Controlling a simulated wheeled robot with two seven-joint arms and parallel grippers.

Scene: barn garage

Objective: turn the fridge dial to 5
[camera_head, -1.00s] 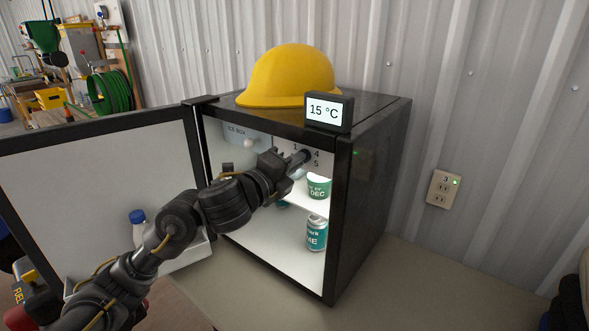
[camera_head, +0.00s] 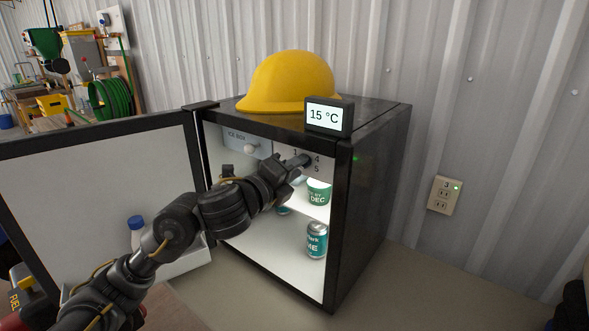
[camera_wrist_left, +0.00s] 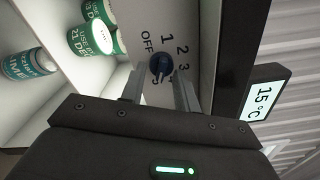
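The fridge dial (camera_wrist_left: 160,65) is a dark blue knob on the panel inside the open fridge (camera_head: 372,180). In the left wrist view the marks OFF, 1, 2, 3 and 4 show around it; the head view also shows 5. I cannot tell for sure which mark it points at. My left gripper (camera_head: 299,166) is at the dial, which partly hides behind it in the head view. In the left wrist view its two fingers (camera_wrist_left: 160,74) stand apart on either side of the knob, with gaps beside it. The display (camera_head: 323,115) reads 15 °C. My right gripper is not in view.
The fridge door (camera_head: 95,180) stands open to the left. Cans (camera_head: 317,239) and a green tub (camera_head: 319,192) stand on the shelves below the dial. The ice box (camera_head: 240,141) is left of the panel. A yellow hard hat (camera_head: 290,80) sits on top.

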